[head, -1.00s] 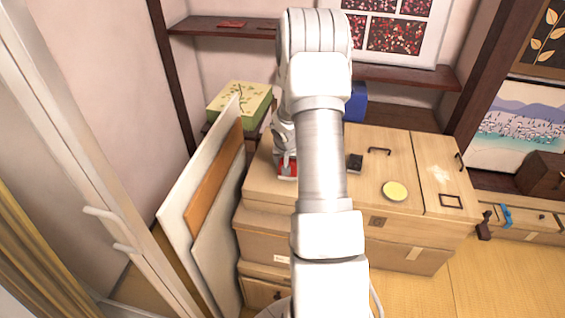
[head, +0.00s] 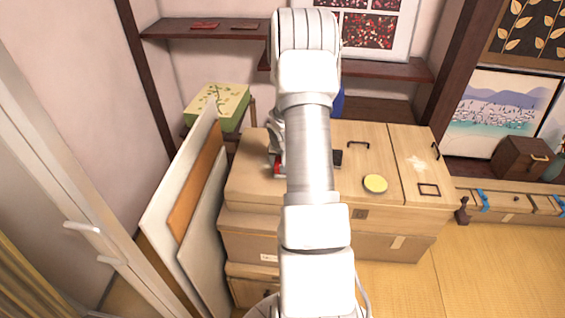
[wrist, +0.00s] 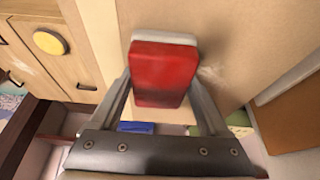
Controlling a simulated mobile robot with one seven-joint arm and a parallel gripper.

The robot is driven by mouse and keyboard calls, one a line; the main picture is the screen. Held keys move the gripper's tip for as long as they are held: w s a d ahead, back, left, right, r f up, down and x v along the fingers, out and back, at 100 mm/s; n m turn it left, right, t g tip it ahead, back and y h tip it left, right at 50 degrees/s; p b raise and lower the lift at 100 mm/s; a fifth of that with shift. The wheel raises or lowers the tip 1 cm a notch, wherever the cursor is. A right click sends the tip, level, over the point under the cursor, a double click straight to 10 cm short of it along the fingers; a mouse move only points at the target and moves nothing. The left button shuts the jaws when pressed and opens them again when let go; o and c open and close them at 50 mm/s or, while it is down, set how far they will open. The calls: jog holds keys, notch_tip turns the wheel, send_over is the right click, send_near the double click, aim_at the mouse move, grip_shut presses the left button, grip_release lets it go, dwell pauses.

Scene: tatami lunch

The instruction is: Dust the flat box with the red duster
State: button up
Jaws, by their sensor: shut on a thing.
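My gripper (wrist: 165,92) is shut on the red duster (wrist: 163,72), a red block with a pale band along one end. In the head view the duster (head: 279,171) shows as a small red patch beside my arm, which hides most of my gripper. The duster is over the light tan top of the flat box (head: 250,186), on the left part of the stacked furniture. In the wrist view a whitish smear lies on the box top (wrist: 225,35) just right of the duster. I cannot tell whether the duster touches the surface.
A yellow disc (head: 375,184) and a small dark block (head: 338,158) lie to the right. A green patterned box (head: 217,106) stands behind left. Leaning boards (head: 185,205) stand close on the left. Dark shelves (head: 380,70) run behind. Tatami floor (head: 480,270) is open at right.

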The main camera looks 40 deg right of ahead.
aim_at(253, 154)
jog(key=shift+w+d+f, duration=0.15)
jog(key=shift+w+d, duration=0.35)
jog(key=shift+d, duration=0.1)
jog(key=shift+w+a+f+b, duration=0.1)
jog(key=shift+w+a+b, duration=0.25)
jog(key=shift+w+a, duration=0.45)
jog(key=shift+w+a+r+b, duration=0.15)
jog(key=shift+w+a+b, duration=0.4)
jog(key=shift+w+a, duration=0.45)
jog(key=shift+w+a+r+b, duration=0.15)
jog(key=shift+w+a+b, duration=0.35)
jog(key=shift+w+a, duration=0.5)
jog(key=shift+w+a+b, duration=0.4)
jog(key=shift+w+a, duration=0.1)
jog(key=shift+w, duration=0.3)
jog(key=shift+w+a+b, duration=0.4)
jog(key=shift+w+a, duration=0.05)
jog(key=shift+w, duration=0.3)
jog(key=shift+w+d+f, duration=0.15)
jog(key=shift+w+d, duration=0.8)
jog(key=shift+d, duration=0.1)
jog(key=shift+s+d, duration=2.65)
jog(key=shift+s, duration=0.25)
jog(key=shift+s+d, duration=1.2)
jog(key=shift+s, duration=0.2)
